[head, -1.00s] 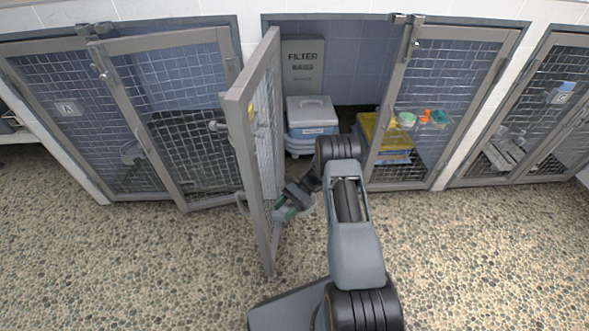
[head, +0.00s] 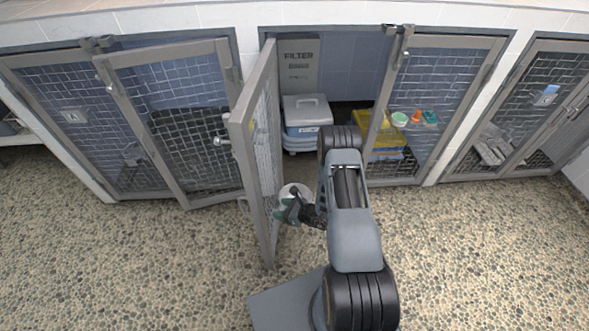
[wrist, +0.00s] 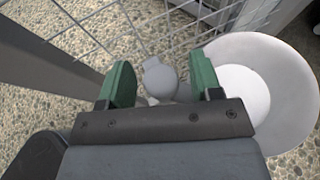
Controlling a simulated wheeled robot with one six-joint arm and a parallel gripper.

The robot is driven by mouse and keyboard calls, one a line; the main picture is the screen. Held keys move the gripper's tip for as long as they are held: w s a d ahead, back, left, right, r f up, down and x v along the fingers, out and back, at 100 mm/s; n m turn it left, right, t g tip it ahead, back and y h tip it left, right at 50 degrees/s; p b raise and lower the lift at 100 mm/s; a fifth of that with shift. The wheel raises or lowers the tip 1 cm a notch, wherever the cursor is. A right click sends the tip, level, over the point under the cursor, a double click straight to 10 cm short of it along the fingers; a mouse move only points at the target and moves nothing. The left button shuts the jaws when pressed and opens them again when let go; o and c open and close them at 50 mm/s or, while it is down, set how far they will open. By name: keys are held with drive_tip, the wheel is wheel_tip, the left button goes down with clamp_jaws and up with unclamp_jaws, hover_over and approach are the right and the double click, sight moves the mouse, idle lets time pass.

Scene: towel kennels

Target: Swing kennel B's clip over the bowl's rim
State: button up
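Kennel B's mesh door (head: 239,155) stands swung open toward me. A white bowl (head: 299,188) shows beside the door's inner face, partly hidden by my gripper and arm. In the wrist view, the bowl (wrist: 289,75) is just right of my gripper. A grey rounded piece that looks like the clip (wrist: 160,80) sits between my green fingers near the door mesh, left of the bowl. My gripper (wrist: 163,82) is open, with gaps seeming to show on both sides of the piece. In the head view, my gripper (head: 287,209) is low beside the door.
Inside the open kennel stand a grey filter box (head: 299,65) and a lidded bin (head: 307,112). A yellow crate (head: 385,133) is behind the mesh to the right. Kennel A's door (head: 180,120) is at the left. The pebbled floor in front is clear.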

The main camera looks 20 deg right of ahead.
drive_tip(key=r+p+v, duration=0.1)
drive_tip(key=p+v, duration=0.2)
drive_tip(key=v, duration=1.1)
drive_tip(key=a+r+n+g+p, duration=0.2)
drive_tip(key=r+n+p, duration=0.1)
drive_tip(key=r, duration=0.5)
drive_tip(key=a+r+n+g+y+p, duration=0.1)
drive_tip(key=a+r+n+g+p, duration=0.2)
drive_tip(key=r+n, duration=0.3)
drive_tip(key=a+r+n+g+p, duration=0.2)
drive_tip(key=r+n+g+p, duration=0.1)
drive_tip(key=r, duration=0.8)
drive_tip(key=shift+a+n, duration=0.25)
drive_tip(key=shift+n, duration=0.65)
drive_tip(key=shift+g, duration=0.3)
